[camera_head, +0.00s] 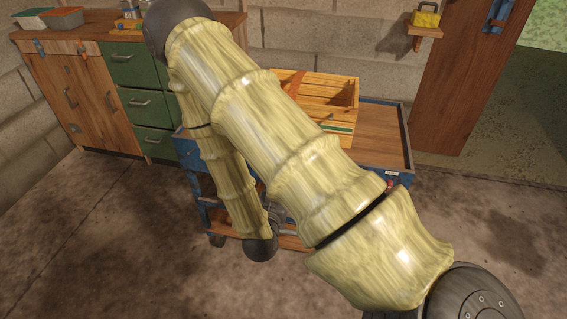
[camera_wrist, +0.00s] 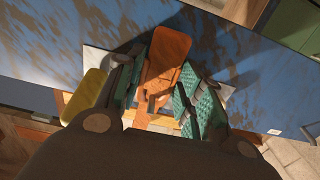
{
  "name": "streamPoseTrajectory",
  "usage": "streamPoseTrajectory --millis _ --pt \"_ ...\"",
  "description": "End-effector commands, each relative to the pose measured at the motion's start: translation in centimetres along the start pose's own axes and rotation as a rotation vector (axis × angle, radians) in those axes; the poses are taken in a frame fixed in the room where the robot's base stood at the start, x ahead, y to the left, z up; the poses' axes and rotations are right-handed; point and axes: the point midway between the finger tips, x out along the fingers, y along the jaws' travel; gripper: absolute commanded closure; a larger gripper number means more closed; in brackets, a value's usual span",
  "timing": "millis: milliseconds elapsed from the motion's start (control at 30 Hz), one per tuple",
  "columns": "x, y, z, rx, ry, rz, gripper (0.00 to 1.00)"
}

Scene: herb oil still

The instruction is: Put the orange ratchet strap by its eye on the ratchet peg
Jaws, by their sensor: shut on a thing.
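My gripper (camera_wrist: 158,86) shows in the wrist view, with dark fingers and teal ribbed pads. It is shut on an orange piece (camera_wrist: 166,58), which looks like the orange ratchet strap. The strap's broad end sticks out beyond the fingers, over a blue scuffed surface (camera_wrist: 260,82). Its lower part lies between the pads, and I cannot make out its eye. I cannot identify the ratchet peg for certain in either view.
A slatted wooden crate (camera_head: 336,91) stands on a blue trolley with a wooden top (camera_head: 384,150). A wooden cabinet (camera_head: 75,100) with green drawers (camera_head: 140,73) stands at left. A small wall shelf (camera_head: 424,31) holds a yellow item (camera_head: 425,18). Concrete floor at right is clear.

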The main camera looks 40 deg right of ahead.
Motion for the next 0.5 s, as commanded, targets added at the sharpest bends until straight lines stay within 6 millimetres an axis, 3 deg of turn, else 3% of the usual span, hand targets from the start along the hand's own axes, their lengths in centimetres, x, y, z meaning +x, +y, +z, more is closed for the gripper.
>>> streamPoseTrajectory --millis 100,133,233,500 --pt "0.0 -0.01 -0.02 0.0 0.0 0.0 0.86" --pt "0.0 -0.01 -0.02 0.0 0.0 0.0 0.58" --pt "0.0 -0.01 -0.02 0.0 0.0 0.0 0.39" --pt "0.0 -0.01 -0.02 0.0 0.0 0.0 0.38"
